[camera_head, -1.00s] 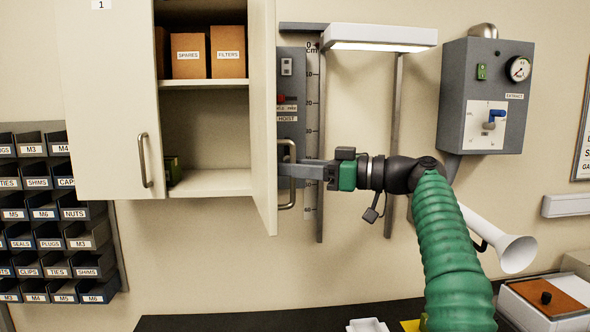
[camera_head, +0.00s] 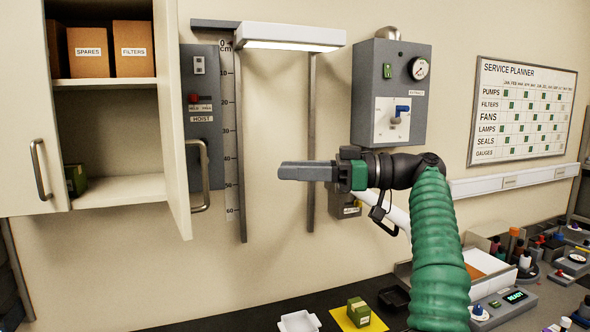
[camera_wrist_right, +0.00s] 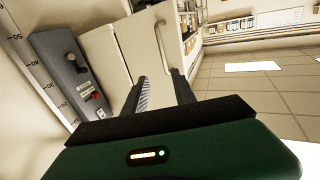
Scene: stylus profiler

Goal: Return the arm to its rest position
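My right arm, in a green ribbed sleeve (camera_head: 437,245), comes up from the lower right in the head view. Its gripper (camera_head: 284,171) points left in front of the wall, empty and clear of surfaces. In the right wrist view the two fingers (camera_wrist_right: 160,92) stand apart with nothing between them. The cabinet's right door (camera_head: 172,110) is open, and its handle (camera_head: 201,176) is left of the fingertips with a gap between. The door handle also shows beyond the fingers in the wrist view (camera_wrist_right: 163,42). My left gripper is not in view.
A grey hoist panel (camera_head: 200,120) and a ruler (camera_head: 231,150) are on the wall behind. A lamp (camera_head: 292,37) and a gauge box (camera_head: 391,95) hang above the arm. The bench below holds a white tray (camera_head: 299,322), a yellow mat with a green block (camera_head: 358,311), and bottles at right.

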